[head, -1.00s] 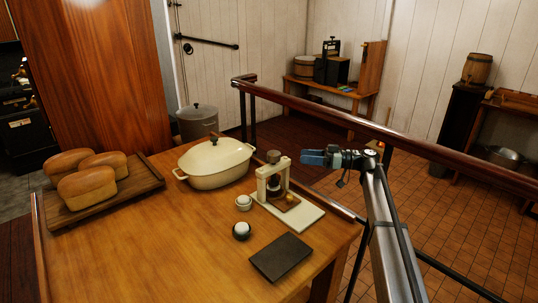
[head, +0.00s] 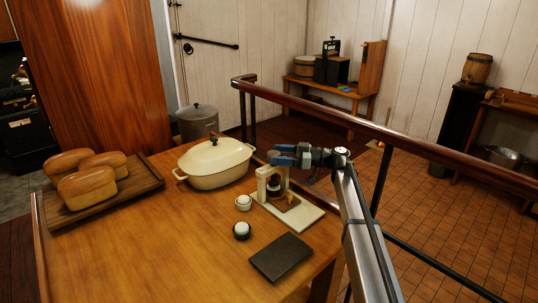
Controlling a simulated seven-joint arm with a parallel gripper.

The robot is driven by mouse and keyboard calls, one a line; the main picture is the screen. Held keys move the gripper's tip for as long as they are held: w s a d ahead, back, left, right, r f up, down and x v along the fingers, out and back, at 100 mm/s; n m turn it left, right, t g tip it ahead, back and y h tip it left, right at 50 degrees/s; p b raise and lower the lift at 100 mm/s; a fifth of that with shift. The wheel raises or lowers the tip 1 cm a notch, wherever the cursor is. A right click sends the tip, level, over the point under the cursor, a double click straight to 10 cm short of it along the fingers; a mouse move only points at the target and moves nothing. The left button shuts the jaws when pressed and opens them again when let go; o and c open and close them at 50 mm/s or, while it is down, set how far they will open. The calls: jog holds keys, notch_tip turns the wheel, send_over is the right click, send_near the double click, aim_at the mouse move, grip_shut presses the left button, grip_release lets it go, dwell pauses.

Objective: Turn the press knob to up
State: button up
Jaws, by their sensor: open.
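The press (head: 263,185) is a small cream frame on a pale base board (head: 302,217) near the table's right edge. A dark round piece and a brown block show inside its frame. Its dark knob at the top is hidden now behind my gripper. My gripper (head: 274,155), with blue-grey fingers, is at the top of the press and points left. It is open, with its fingers around or just in front of the knob; I cannot tell which, nor whether they touch it.
A cream lidded pot (head: 216,165) stands left of the press. Bread loaves sit on a wooden board (head: 128,193). A railing (head: 400,142) runs behind.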

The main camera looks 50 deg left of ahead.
aim_at(269, 153)
jog(key=shift+x, duration=1.95)
jog(key=shift+c, duration=0.3)
jog(key=c, duration=0.9)
